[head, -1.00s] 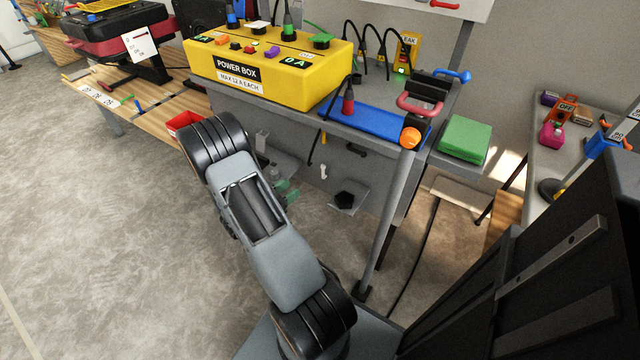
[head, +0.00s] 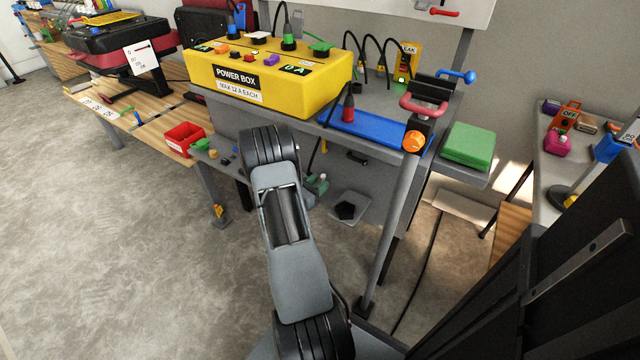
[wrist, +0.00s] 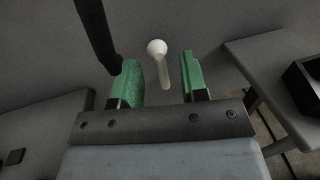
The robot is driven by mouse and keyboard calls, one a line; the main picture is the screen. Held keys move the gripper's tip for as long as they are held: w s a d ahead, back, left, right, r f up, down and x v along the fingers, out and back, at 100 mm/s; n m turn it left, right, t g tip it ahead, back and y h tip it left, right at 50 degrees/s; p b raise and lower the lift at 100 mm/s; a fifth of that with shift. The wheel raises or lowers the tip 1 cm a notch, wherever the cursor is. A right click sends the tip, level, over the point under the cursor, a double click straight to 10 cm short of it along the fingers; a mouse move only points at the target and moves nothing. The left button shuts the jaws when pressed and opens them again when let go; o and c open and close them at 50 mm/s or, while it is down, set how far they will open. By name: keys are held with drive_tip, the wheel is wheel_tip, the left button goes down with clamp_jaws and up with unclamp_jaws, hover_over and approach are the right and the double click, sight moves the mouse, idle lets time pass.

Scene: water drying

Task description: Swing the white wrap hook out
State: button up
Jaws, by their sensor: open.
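The white wrap hook (wrist: 163,68) shows in the wrist view as a pale rod with a round knob at its upper end. It stands out against a grey panel (wrist: 215,45), between and beyond my gripper's green fingers. My gripper (wrist: 160,75) is open, with clear space on both sides of the hook and no visible contact. In the head view my gripper (head: 317,186) is low in front of the bench's grey panel, partly hidden by my arm. The hook is hard to make out there beside the green fingers.
A black cable (wrist: 97,35) hangs close to the left finger in the wrist view. A grey shelf (wrist: 265,70) with a black block (wrist: 306,82) is at the right. The yellow power box (head: 270,80) stands on the bench above. Open floor (head: 120,240) lies left.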

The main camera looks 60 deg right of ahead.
drive_tip(key=shift+s+d, duration=0.1)
drive_tip(key=shift+d, duration=0.4)
drive_tip(key=shift+c, duration=0.3)
clamp_jaws()
